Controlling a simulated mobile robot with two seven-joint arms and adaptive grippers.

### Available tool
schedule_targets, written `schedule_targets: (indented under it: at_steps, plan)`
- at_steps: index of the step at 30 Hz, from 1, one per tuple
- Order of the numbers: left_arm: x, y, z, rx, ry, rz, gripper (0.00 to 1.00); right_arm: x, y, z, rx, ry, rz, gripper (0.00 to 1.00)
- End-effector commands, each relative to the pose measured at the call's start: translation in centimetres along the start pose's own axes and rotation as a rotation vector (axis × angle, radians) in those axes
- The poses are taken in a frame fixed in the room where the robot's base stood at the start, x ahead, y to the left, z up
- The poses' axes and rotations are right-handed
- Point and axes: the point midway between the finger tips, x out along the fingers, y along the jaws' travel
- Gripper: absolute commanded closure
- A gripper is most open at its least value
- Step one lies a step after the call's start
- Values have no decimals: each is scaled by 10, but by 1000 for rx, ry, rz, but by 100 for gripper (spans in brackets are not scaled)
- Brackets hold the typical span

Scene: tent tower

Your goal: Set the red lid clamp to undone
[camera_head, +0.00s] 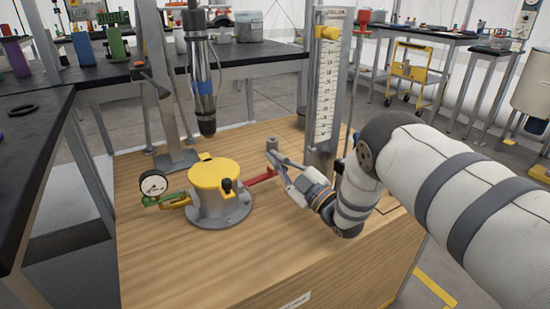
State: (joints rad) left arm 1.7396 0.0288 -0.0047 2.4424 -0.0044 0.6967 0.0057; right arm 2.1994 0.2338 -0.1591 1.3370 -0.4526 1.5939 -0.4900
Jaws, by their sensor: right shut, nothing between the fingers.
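The red lid clamp (262,177) sticks out to the right of a grey round pot (216,207) with a yellow lid (214,172). It looks like a flat lever lying low and pointing right. My right gripper (271,155) is shut and empty, with its fingertips just above and behind the clamp's outer end in the picture. I cannot tell whether they touch it. The wrist lies right of the clamp. My left gripper is not in view.
A gauge (153,183) and a green handle (158,199) sit left of the pot. A black-tipped cylindrical tool (204,90) hangs above and behind it. A tall scale post (326,85) stands behind my right gripper. The wooden top's front (200,255) is clear.

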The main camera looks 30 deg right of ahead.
Motion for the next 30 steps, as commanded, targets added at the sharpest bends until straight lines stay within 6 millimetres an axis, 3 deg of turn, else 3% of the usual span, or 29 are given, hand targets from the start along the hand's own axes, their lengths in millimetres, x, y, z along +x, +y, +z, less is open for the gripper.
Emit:
schedule_targets:
  at_steps: [6,12,27,30]
  plan:
    - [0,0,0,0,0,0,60,-42,0,1,1,-5,-2,100]
    - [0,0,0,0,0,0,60,-65,0,0,0,-3,-1,100]
    - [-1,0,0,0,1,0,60,-67,1,-1,-1,-1,0,100]
    - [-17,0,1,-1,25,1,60,-58,20,-20,-7,17,15,100]
